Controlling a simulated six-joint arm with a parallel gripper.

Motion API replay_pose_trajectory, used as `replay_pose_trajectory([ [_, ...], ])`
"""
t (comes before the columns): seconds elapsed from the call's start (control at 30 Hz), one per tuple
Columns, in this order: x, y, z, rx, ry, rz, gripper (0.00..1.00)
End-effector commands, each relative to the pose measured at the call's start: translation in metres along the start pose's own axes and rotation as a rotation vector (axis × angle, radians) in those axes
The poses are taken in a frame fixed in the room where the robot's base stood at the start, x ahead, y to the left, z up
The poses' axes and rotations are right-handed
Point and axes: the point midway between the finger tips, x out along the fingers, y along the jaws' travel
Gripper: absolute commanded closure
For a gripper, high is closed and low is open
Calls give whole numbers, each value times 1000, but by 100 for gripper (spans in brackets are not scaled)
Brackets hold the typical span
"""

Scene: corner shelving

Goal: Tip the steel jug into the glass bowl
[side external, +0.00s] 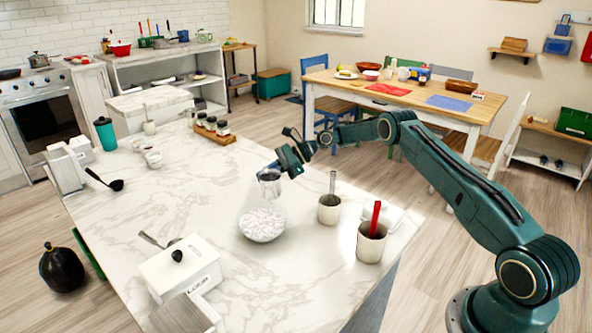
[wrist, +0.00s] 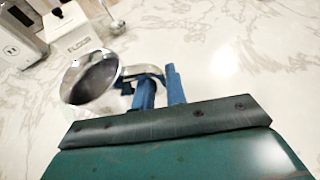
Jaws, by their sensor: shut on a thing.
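The steel jug (side external: 269,185) is small and shiny. My gripper (side external: 290,160) is shut on its handle and holds it in the air above the counter. The jug hangs just above the far side of the glass bowl (side external: 262,236); it looks near upright, and any tilt is hard to tell. The bowl stands on the marble counter and holds white lumps. In the wrist view, the jug (wrist: 90,79) shows a dark open mouth, with its handle between my blue fingers (wrist: 159,90). Its contents cannot be made out, and the bowl does not show there.
On the marble counter (side external: 190,185), a crock with a utensil (side external: 329,209) and a crock with a red handle (side external: 371,246) stand right of the bowl. A white lidded box (side external: 180,268) stands at front left. A ladle (side external: 105,181) lies at far left. The middle left is clear.

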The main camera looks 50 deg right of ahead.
Motion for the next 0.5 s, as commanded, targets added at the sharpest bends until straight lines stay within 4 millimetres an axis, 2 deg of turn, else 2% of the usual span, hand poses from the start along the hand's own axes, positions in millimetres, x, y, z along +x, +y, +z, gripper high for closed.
replay_pose_trajectory([
  [0.27, -1, 0, 2, -2, 0, -1, 100],
  [0.5, -6, -1, 12, -4, 0, -2, 100],
])
